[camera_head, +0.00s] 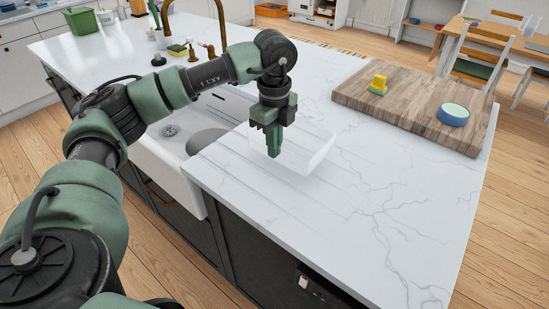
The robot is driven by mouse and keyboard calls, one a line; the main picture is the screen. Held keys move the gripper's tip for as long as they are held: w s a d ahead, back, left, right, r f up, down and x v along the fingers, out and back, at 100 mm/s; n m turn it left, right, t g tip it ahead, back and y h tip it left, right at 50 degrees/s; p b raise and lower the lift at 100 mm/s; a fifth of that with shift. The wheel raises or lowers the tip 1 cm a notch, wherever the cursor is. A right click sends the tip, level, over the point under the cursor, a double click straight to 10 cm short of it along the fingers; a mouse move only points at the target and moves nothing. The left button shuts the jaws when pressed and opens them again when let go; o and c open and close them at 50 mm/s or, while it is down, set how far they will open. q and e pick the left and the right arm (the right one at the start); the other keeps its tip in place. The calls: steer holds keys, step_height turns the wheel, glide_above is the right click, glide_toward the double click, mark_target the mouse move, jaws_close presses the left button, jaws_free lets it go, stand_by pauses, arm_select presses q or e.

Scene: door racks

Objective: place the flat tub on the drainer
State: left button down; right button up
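A shallow white tub (308,153), which looks like the flat tub, is at the grooved part of the white marble worktop, right of the sink. The drainer (240,178) seems to be these shallow grooves cut into the worktop. My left gripper (273,147) points straight down at the tub's left side, with its fingers in front of the tub's wall. I cannot tell whether the fingers grip the rim or whether the tub touches the worktop. The gripper hides part of the tub. My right gripper is not in view.
A white sink (168,165) lies left of the grooves, below my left arm. A brass tap (221,25) stands behind the sink. The front-right worktop is clear.

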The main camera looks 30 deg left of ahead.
arm_select(q)
step_height(320, 180, down, 4)
steer(key=shift+f+p, duration=0.1)
steer(key=shift+p, duration=0.2)
steer(key=shift+f, duration=0.25)
steer(key=shift+f, duration=0.2)
steer(key=c, duration=1.7)
jaws_free()
steer(key=shift+r, duration=0.1)
